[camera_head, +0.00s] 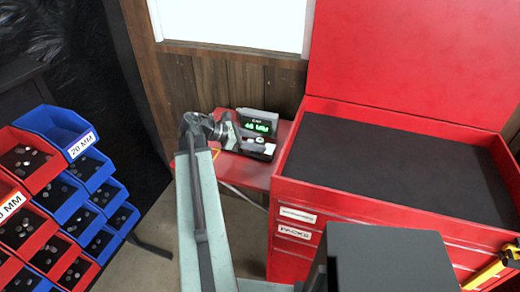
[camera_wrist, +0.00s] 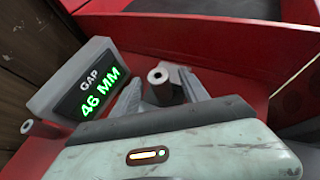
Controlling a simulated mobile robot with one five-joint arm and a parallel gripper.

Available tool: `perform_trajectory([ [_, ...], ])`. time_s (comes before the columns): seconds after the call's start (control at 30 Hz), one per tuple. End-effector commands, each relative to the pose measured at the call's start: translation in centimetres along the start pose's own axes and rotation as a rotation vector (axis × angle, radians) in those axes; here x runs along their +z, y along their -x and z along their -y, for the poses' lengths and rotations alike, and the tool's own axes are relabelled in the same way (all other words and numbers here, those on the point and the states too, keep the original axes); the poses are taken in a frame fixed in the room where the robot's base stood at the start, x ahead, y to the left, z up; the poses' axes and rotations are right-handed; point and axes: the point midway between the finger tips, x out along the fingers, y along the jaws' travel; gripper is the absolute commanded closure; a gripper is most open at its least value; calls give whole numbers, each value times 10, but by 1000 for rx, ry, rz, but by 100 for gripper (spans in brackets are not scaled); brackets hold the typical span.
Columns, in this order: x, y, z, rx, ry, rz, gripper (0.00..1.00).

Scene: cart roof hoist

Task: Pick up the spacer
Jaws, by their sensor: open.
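A grey spacer (camera_wrist: 158,77), a short cylinder with a dark hole in its end, stands in the wrist view between the two fingers of my gripper (camera_wrist: 164,86). The fingers are apart, one on each side of it; I cannot tell whether either touches it. In the head view my gripper (camera_head: 228,131) is over the red side shelf, and I cannot make out the spacer there. A grey gauge box with a green display reading "GAP 46 MM" (camera_wrist: 92,88) stands left of the fingers. The same display shows in the head view (camera_head: 258,126).
The red tool cart (camera_head: 305,215) with its raised lid (camera_head: 410,60) stands at the right, its dark top mat (camera_head: 400,165) bare. Blue and red bins (camera_head: 58,128) of small parts stand at the left. A wooden wall (camera_head: 230,80) is close behind the shelf (camera_head: 257,178).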

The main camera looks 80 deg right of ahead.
Motion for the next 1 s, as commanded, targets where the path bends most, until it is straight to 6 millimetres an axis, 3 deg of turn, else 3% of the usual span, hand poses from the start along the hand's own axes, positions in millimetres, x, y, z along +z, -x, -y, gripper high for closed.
perform_trajectory([
  [0.2, 0, -2, 0, 1, 1, 0, 50],
  [0.37, 0, -2, 0, 1, 0, 0, 95],
  [0.4, 0, -2, 0, 1, 0, 0, 100],
  [0.77, 6, 2, 0, 1, 0, 0, 100],
  [1.0, 41, 20, 0, 1, 0, 0, 100],
])
